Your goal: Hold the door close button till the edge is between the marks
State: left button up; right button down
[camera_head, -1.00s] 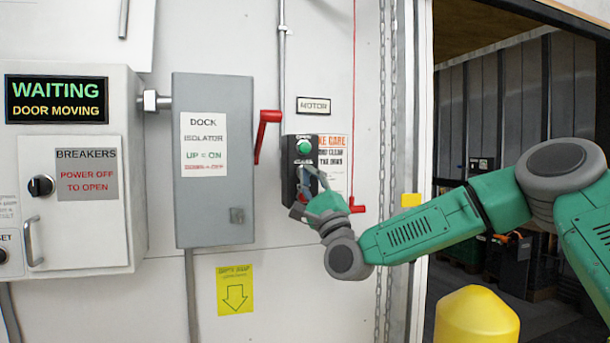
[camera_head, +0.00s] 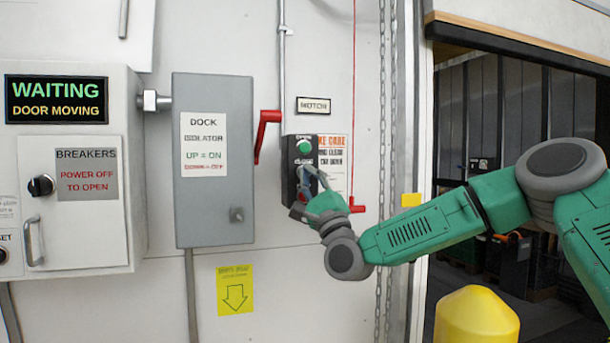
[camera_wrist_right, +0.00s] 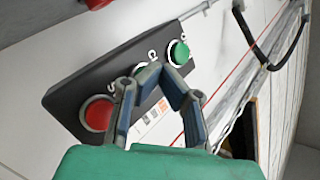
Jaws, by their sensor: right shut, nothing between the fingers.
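The black button box (camera_head: 291,160) is on the wall, with a green button (camera_head: 304,146) at its top. In the right wrist view the box (camera_wrist_right: 72,92) shows the green button (camera_wrist_right: 179,52), a red button (camera_wrist_right: 97,114) and a middle button mostly behind my fingers. My right gripper (camera_head: 310,174) is shut and empty, its tips at the middle button under the CLOSE label; the wrist view (camera_wrist_right: 161,70) cannot settle contact. The dark door edge (camera_head: 515,48) crosses the top of the doorway. A yellow patch (camera_head: 411,200) is on the frame. My left gripper is out of view.
The sign (camera_head: 56,99) reads WAITING, DOOR MOVING. The grey isolator box (camera_head: 214,220) with a red lever (camera_head: 264,132) is left of the button box. A chain (camera_head: 383,120) and red cord (camera_head: 354,90) hang to the right. A yellow bollard (camera_head: 476,318) stands before the doorway.

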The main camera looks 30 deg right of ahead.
dwell(0.4)
jog(key=shift+s+a+b, duration=0.2)
jog(key=shift+s+b, duration=0.15)
jog(key=shift+s, duration=0.45)
jog(key=s, duration=0.2)
jog(key=s+a+b, duration=0.1)
jog(key=s, duration=0.1)
jog(key=shift+s+a, duration=0.1)
jog(key=shift+s, duration=0.3)
